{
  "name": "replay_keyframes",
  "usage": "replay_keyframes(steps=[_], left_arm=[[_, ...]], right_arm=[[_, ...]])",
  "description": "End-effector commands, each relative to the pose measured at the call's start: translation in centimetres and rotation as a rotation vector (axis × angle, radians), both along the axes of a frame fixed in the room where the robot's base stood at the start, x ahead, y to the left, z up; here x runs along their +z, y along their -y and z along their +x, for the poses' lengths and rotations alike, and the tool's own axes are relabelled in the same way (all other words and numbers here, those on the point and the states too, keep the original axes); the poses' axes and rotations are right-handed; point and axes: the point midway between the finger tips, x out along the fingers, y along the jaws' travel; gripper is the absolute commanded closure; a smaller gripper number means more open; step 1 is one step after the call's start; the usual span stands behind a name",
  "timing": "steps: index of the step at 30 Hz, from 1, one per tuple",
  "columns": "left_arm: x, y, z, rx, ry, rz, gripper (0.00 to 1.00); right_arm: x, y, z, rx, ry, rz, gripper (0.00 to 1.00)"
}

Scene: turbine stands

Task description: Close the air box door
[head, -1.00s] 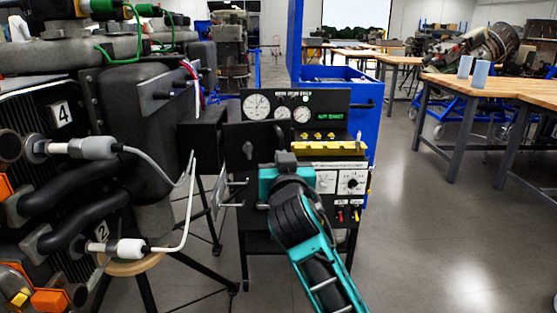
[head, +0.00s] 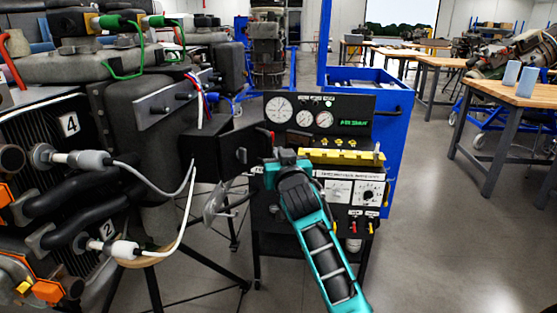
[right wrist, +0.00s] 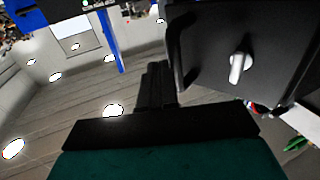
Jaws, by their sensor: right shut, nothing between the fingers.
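The air box (head: 203,158) is a black box on the side of the engine, left of centre in the head view. Its black door (head: 240,150) stands open to the right, hinged by the box opening. My right gripper (head: 271,143) is shut and empty, with its dark fingers at the door's free edge; I cannot tell if they touch. In the right wrist view the shut fingers (right wrist: 155,85) point away just left of a dark panel, apparently the door (right wrist: 215,45), with a pale latch handle (right wrist: 239,68). My left gripper is not in view.
A black test panel with gauges (head: 318,115) and a blue cabinet (head: 397,150) stand behind my right gripper. Engine hoses and a white cable (head: 188,205) hang at left. A blurred grey metal part (head: 214,203) is below the door. Floor at right is clear up to wooden tables (head: 500,93).

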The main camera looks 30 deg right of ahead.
Motion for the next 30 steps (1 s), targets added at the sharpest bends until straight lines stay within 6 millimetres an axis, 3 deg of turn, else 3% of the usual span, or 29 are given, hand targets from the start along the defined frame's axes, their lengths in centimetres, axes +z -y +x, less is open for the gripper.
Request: replay_keyframes(steps=[6, 15, 30], left_arm=[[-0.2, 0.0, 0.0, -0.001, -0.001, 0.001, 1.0], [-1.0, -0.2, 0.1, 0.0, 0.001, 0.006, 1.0], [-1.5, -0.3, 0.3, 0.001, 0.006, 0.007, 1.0]], right_arm=[[0.0, 1.1, 2.9, -0.016, 0.001, 0.002, 1.0], [-0.1, 0.9, 5.9, -0.016, 0.001, 0.002, 1.0], [0.0, 0.5, 7.8, -0.017, 0.0, -0.001, 1.0]])
